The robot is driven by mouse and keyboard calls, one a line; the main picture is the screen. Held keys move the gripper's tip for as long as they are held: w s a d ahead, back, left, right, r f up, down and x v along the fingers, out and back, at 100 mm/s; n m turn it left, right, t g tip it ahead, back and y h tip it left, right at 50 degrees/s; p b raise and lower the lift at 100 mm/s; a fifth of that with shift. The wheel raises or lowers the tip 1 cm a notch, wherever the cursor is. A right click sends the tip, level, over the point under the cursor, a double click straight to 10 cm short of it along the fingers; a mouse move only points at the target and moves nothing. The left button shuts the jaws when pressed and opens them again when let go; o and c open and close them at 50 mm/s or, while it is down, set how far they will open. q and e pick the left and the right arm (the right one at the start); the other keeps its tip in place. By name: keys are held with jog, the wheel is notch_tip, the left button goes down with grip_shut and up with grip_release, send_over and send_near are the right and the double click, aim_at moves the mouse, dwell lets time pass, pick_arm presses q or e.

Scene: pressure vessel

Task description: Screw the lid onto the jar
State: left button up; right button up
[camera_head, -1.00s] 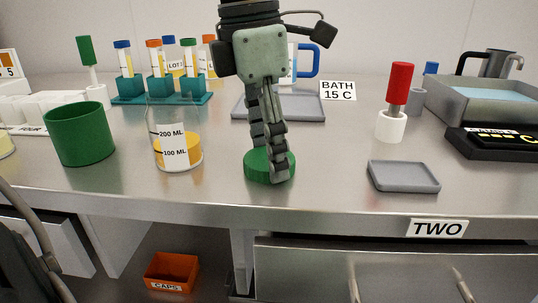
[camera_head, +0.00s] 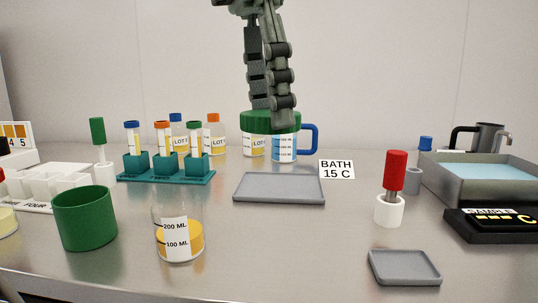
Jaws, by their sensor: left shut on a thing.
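The jar (camera_head: 180,225) looks like a clear glass vessel with volume marks and some yellow content, standing on the steel bench at the lower left-centre. Its top looks open. The lid (camera_head: 254,123) is a green disc. My left gripper (camera_head: 270,112) points down and is shut on the lid, holding it up in the air, level in the picture. In this view the lid overlaps the bottles and blue-handled mug at the back, and appears above and right of the jar, apart from it. My fingers cover part of the lid. My right gripper is not in view.
A green cup (camera_head: 84,219) stands left of the jar. A teal tube rack (camera_head: 166,175) is behind it. A grey tray (camera_head: 279,188) lies right of centre; a smaller tray (camera_head: 404,267) and a red-handled tool in a white holder (camera_head: 389,211) are further right. Bench right of the jar is clear.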

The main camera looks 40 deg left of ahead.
aim_at(267, 112)
pick_arm(q)
notch_tip(267, 112, up, 8)
jog(key=shift+r+p, duration=0.15)
jog(key=shift+p, duration=0.5)
jog(key=shift+r, duration=0.55)
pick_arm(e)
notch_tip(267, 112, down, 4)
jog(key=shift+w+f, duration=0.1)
pick_arm(q)
jog(key=shift+a, duration=0.1)
